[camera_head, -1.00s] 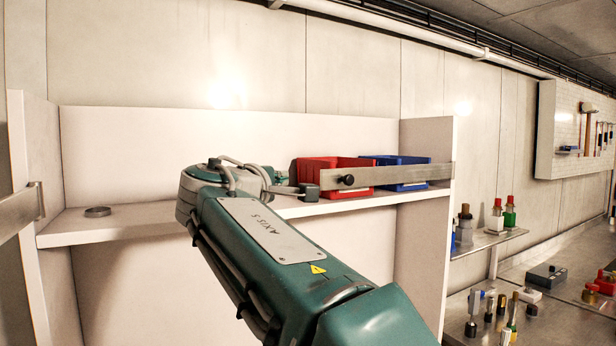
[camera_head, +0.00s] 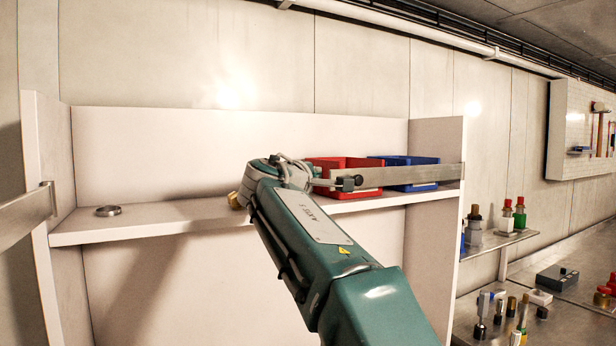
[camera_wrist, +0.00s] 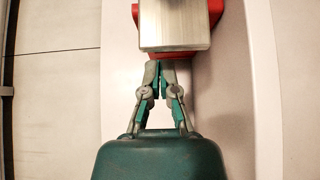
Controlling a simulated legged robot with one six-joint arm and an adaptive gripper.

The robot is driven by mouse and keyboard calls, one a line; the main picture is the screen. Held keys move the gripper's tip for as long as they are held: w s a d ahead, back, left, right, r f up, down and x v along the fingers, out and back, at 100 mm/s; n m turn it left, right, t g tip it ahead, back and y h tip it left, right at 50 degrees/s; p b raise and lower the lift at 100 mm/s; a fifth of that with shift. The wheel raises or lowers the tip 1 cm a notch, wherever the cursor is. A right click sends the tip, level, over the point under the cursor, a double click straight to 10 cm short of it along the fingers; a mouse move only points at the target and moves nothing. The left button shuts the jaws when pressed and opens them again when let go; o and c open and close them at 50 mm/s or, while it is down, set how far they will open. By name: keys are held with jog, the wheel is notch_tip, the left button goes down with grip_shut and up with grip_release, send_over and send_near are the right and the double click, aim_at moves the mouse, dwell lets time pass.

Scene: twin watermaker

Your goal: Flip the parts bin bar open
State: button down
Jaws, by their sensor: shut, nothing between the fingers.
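The parts bin bar is a flat metal bar (camera_head: 415,176) running from the right side panel across the front of the bins. Its free left end carries a dark knob. My gripper (camera_head: 346,184) is shut and empty at this free end, by the knob, and overlaps it in the head view. In the wrist view the closed fingertips (camera_wrist: 161,66) point at the near edge of the bar (camera_wrist: 174,24). I cannot tell whether they touch it. A red bin (camera_head: 325,163) and a blue bin (camera_head: 405,161) stand on the shelf behind the bar.
Another metal bar (camera_head: 24,216) juts from the left side panel. A small dark ring (camera_head: 108,211) lies on the shelf (camera_head: 180,219), whose left part is otherwise clear. A bench with bottles and small parts (camera_head: 545,285) is at the right.

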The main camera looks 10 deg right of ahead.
jog(key=shift+s+d+f, duration=0.1)
jog(key=shift+s+d, duration=0.1)
jog(key=shift+s, duration=0.35)
jog(key=shift+s+d, duration=0.2)
jog(key=shift+s, duration=0.35)
